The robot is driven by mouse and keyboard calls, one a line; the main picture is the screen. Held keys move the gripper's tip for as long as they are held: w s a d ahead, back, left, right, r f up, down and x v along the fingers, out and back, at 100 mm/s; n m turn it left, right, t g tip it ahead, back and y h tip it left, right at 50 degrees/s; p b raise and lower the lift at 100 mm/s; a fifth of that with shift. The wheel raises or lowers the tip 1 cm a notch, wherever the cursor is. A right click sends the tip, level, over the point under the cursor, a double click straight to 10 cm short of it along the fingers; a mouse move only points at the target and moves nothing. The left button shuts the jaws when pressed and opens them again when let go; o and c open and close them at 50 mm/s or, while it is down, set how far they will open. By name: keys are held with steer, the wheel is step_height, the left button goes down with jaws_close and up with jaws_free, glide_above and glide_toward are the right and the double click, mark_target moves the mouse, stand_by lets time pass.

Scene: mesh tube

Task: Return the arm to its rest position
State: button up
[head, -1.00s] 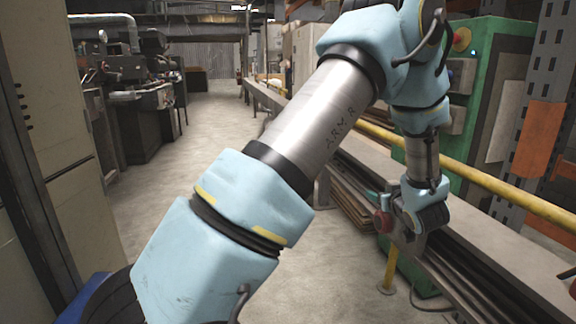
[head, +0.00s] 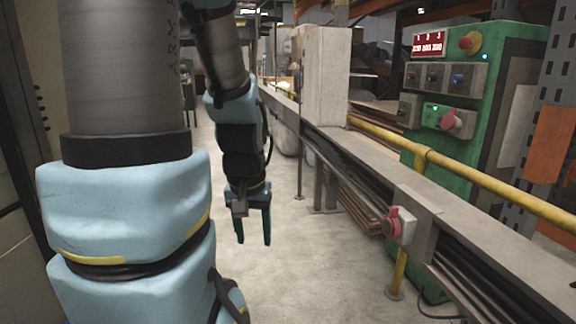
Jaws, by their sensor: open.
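My gripper (head: 254,238) hangs below my folded light-blue arm (head: 120,220), left of the picture's middle. Its two dark fingers point down and stand apart, with nothing between them. It is above the concrete floor, to the left of the metal bench and clear of it. The lower part of my arm fills the left side of the view and hides what is behind it.
A long metal bench (head: 463,213) runs along the right, with a red knob (head: 392,222) on its side. A yellow rail (head: 492,183) and a green control cabinet (head: 497,80) stand beyond it. The concrete floor (head: 315,265) between arm and bench is clear.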

step_height(320, 180, up, 19)
steer(key=p, duration=2)
steer(key=shift+s+d+r, duration=0.2)
steer(key=shift+s, duration=0.05)
